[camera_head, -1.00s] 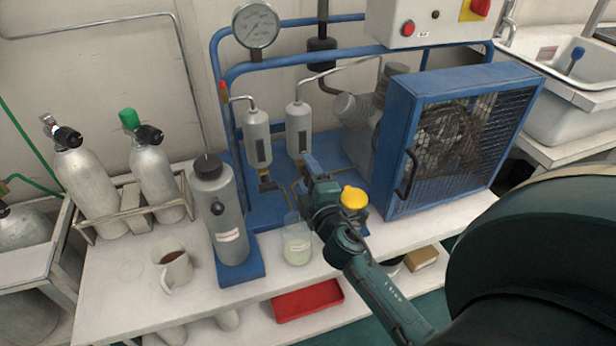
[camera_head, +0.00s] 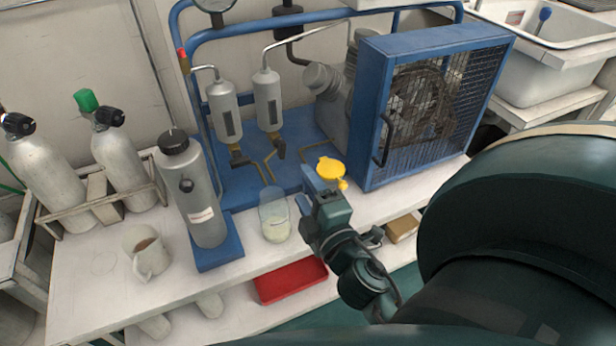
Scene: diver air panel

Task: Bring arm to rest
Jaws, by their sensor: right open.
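My right gripper (camera_head: 318,183) is open at the front edge of the white bench (camera_head: 100,290), seen mostly from behind. No object shows between its fingers, though its own body partly hides them. My left gripper is out of view.
A blue-framed compressor with a mesh guard (camera_head: 430,110) stands behind and right of the gripper. A grey cylinder (camera_head: 192,195), a mug (camera_head: 146,252) and racked tanks (camera_head: 123,165) stand to the left. A red tray (camera_head: 290,281) sits below the bench top.

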